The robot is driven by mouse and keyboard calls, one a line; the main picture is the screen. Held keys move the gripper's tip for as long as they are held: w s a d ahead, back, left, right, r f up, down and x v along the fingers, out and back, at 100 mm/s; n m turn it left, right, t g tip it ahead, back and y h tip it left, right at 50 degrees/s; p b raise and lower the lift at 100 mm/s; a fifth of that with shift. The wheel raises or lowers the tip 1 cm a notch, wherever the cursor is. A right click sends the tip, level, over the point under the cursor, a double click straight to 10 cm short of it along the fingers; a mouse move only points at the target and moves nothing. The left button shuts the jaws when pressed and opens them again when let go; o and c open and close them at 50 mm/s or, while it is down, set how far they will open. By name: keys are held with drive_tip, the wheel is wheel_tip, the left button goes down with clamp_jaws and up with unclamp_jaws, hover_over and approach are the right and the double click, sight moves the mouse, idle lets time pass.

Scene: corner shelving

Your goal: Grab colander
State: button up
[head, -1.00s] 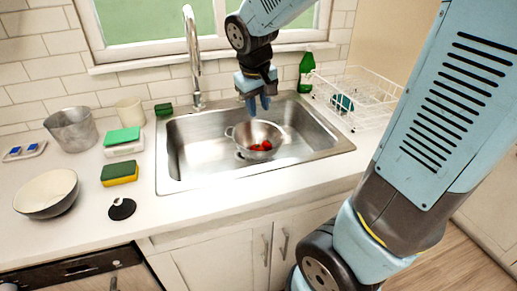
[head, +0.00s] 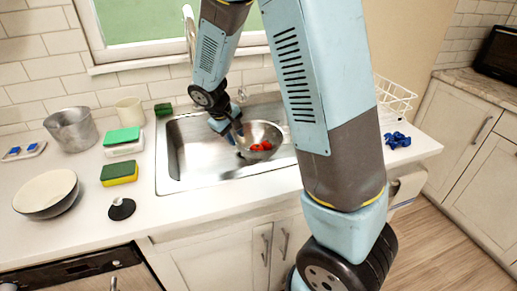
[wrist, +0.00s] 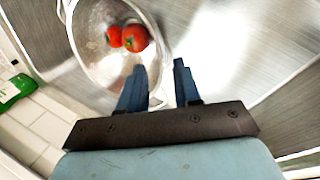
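The colander (head: 266,132) is a shiny metal bowl in the sink, with red tomatoes (head: 261,147) inside. In the wrist view the colander (wrist: 88,58) fills the upper left, with two tomatoes (wrist: 127,38) near its middle. My gripper (wrist: 158,66) is open, its two dark blue fingers at the colander's near rim. A loop handle of the colander shows between the fingers; I cannot tell whether they touch it. In the head view my gripper (head: 231,130) is at the colander's left side, partly hidden by my arm.
The sink (head: 185,160) has free room left of the colander. The faucet (head: 190,30) stands behind, partly hidden by my arm. Sponges (head: 119,173), a bowl (head: 47,194) and a pot (head: 71,127) stand on the left counter. A wire rack (head: 396,98) is at right.

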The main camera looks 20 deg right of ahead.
approach(248, 158)
drive_tip(key=shift+x, duration=2.7)
drive_tip(key=shift+c, duration=0.3)
clamp_jaws()
